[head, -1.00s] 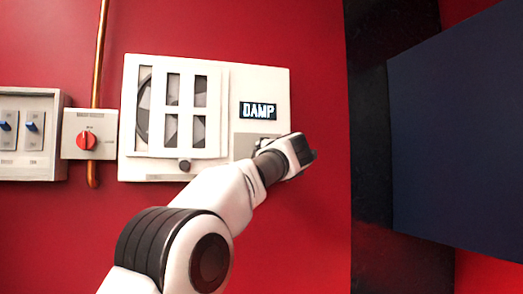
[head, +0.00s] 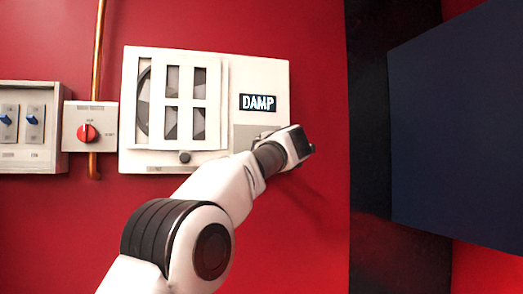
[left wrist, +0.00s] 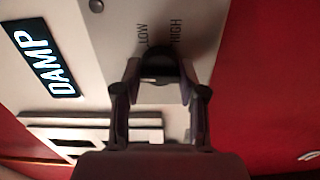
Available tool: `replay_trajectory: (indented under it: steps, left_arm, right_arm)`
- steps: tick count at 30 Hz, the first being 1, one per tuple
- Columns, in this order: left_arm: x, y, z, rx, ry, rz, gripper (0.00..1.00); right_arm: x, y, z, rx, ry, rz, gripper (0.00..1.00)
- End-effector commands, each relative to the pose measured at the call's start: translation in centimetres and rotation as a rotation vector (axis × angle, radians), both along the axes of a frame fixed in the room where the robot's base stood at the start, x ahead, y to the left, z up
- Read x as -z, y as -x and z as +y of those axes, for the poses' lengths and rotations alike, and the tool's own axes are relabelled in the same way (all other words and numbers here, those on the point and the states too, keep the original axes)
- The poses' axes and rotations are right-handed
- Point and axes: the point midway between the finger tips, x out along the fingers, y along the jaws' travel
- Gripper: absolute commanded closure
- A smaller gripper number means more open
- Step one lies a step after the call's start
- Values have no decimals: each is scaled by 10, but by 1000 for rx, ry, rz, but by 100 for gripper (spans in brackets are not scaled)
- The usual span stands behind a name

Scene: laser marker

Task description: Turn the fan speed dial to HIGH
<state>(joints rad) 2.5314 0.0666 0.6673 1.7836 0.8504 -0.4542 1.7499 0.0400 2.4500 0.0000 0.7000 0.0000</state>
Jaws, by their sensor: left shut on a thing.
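The fan panel (head: 262,72) is a cream unit on the red wall, with a display (head: 257,102) reading DAMP. In the left wrist view the dark round fan speed dial (left wrist: 160,66) sits below the LOW (left wrist: 143,34) and HIGH (left wrist: 176,31) labels. My left gripper (left wrist: 159,78) has a finger on each side of the dial and is shut on it. The dial's pointer cannot be made out. In the head view my left gripper (head: 297,146) is at the panel's lower right and hides the dial. My right gripper is not in view.
A fan behind a white grille (head: 172,103) fills the panel's left part, with a small dark knob (head: 184,157) below. Left of it are a red rotary switch (head: 87,132), a copper pipe (head: 99,50) and a switch box (head: 55,130). A dark blue panel (head: 455,130) stands right.

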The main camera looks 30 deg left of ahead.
Motion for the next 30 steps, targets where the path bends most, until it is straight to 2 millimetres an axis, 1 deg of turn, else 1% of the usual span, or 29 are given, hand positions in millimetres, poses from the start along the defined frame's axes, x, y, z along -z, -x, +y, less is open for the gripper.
replay_trajectory:
  steps: [1, 8, 30]
  left_arm:
    - [-4, 1, 0, 1, -16, 9, 94]
    - [-4, 1, 0, 0, -115, 124, 94]
    - [-6, 2, 0, -2, -568, 651, 94]
  right_arm:
    - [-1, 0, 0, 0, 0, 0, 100]
    - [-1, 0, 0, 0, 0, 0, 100]
    - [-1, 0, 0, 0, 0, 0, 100]
